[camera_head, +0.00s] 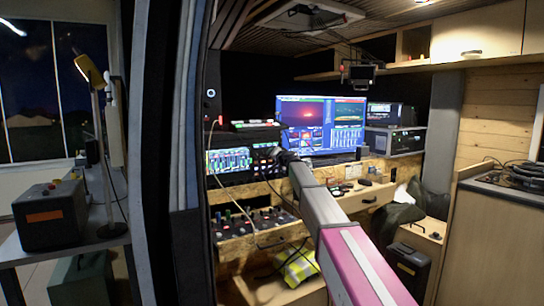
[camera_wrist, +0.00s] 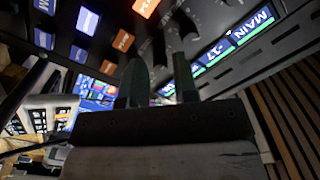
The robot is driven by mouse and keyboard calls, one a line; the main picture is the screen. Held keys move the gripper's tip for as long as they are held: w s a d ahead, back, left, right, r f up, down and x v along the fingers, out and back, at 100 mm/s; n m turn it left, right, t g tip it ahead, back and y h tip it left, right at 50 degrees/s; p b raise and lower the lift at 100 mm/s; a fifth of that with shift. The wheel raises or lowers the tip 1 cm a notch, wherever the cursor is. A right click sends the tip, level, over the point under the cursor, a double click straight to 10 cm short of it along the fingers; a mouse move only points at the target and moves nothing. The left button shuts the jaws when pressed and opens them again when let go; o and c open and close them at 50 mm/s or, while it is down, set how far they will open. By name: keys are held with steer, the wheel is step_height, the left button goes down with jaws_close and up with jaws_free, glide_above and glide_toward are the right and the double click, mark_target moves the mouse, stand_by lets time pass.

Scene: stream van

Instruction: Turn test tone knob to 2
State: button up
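In the wrist view, my gripper (camera_wrist: 158,72) has its two dark fingers apart, with a gap between them, pointing up at a dark control panel (camera_wrist: 265,55). Round dark knobs (camera_wrist: 188,27) sit on the panel just beyond the fingertips. I cannot read a test tone label or a knob pointer, and I cannot tell whether the fingers touch a knob. In the head view, my gripper (camera_head: 284,157) is small and dark in front of the equipment rack (camera_head: 229,160), left of the monitor.
The head view shows a large monitor (camera_head: 320,123), a lower panel of knobs (camera_head: 252,222), a loose cable (camera_head: 222,180) and a yellow vest (camera_head: 298,268).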

steer(key=v, duration=1)
steer(key=shift+s+d, duration=0.1)
steer(key=shift+d, duration=0.15)
